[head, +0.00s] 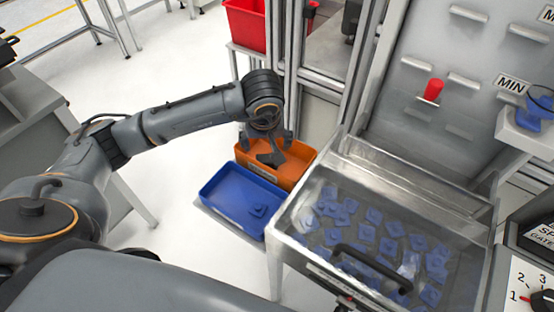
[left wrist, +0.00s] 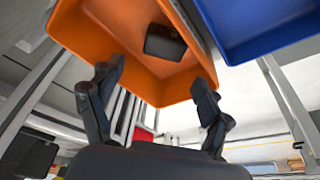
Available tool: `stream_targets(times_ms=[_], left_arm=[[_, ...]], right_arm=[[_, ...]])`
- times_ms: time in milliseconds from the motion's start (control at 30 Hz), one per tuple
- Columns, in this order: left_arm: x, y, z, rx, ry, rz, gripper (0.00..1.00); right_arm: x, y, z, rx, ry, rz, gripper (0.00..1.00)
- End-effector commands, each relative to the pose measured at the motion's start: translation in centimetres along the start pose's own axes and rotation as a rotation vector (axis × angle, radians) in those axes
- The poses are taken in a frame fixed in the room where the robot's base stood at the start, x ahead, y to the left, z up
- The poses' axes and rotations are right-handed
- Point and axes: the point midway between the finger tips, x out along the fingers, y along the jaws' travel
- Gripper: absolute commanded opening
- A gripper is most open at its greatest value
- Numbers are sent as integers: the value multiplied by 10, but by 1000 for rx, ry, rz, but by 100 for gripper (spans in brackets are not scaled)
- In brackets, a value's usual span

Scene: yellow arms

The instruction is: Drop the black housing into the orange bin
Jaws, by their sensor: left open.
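The orange bin (head: 297,165) stands on the floor side behind the blue bin, and my left gripper (head: 266,143) is above it. In the left wrist view the orange bin (left wrist: 100,38) fills the top middle. The black housing (left wrist: 165,42) lies inside it, against the bin's inner surface and apart from my fingers. My left gripper (left wrist: 157,82) is open, with its two fingers wide apart and nothing between them. In the head view the fingers partly hide the bin's inside. My right gripper is not in view.
A blue bin (head: 240,200) with a small blue part sits directly in front of the orange bin. A clear-lidded case (head: 365,240) of blue parts stands to the right. A red bin (head: 246,24) and metal posts are behind. White floor is free at left.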

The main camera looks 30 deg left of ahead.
Motion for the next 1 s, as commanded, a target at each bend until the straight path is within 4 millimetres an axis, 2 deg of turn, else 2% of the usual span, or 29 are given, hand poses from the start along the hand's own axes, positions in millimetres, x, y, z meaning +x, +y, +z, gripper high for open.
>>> stream_targets(times_ms=[133,267,500,700,833,1000], left_arm=[[-3,0,-1,0,1,0,78],[-18,1,-1,0,3,3,78],[-70,0,-2,0,6,3,78],[-104,1,-1,0,4,3,78],[-116,0,0,0,2,1,78],[-120,0,0,0,0,0,78]], right_arm=[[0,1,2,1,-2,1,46],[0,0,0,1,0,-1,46],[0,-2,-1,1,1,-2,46],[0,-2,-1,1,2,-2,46],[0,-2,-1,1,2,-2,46],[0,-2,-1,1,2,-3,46]])
